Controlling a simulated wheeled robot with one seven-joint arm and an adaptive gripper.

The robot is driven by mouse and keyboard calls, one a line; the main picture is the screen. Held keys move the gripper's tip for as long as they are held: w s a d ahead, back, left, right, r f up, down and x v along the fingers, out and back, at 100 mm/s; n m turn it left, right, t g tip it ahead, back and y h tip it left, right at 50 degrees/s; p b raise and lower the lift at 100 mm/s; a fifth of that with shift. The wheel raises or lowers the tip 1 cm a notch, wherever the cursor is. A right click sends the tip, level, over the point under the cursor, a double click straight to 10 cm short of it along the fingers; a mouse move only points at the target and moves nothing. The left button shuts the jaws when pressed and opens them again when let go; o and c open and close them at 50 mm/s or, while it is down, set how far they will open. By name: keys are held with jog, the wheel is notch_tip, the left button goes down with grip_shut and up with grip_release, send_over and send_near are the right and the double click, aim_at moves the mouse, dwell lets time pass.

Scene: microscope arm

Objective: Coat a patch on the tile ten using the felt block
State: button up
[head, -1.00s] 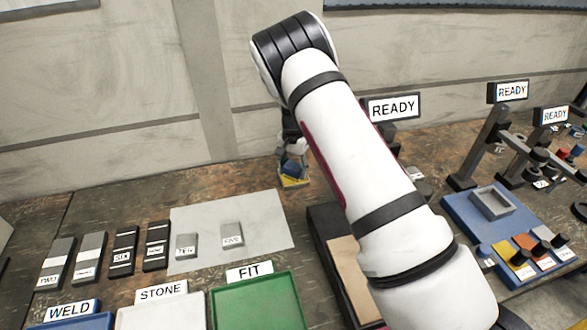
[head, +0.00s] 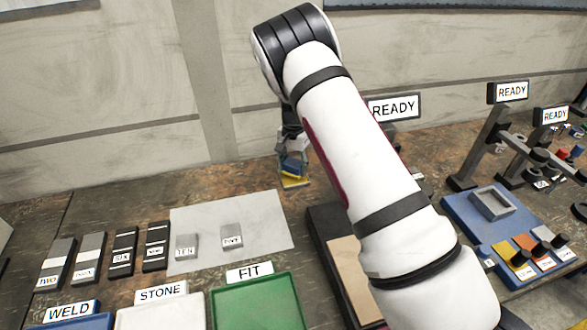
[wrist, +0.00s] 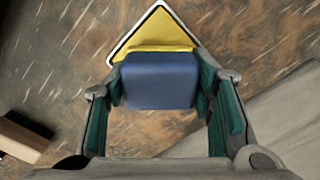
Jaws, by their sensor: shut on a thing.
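A blue block (wrist: 160,80), which I take to be the felt block, is between the green-padded fingers of my gripper (wrist: 160,88). My gripper (head: 292,160) is shut on it; the block also shows in the head view (head: 292,168), partly hidden by the fingers. Tile ten (head: 186,247) is a small grey tile marked TEN, lying on the pale grey mat (head: 265,217). My gripper is beyond the mat's back right corner, away from the tile. Tile ten is not seen in the wrist view.
A yellow sign with a white and black border (wrist: 150,38) lies below and behind the block. Another grey tile (head: 232,237) lies right of tile ten. Several dark and grey pieces stand left of the mat. A green FIT tray (head: 258,312) is in front.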

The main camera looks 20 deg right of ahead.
aim_at(293, 162)
jog(key=shift+r, duration=2.65)
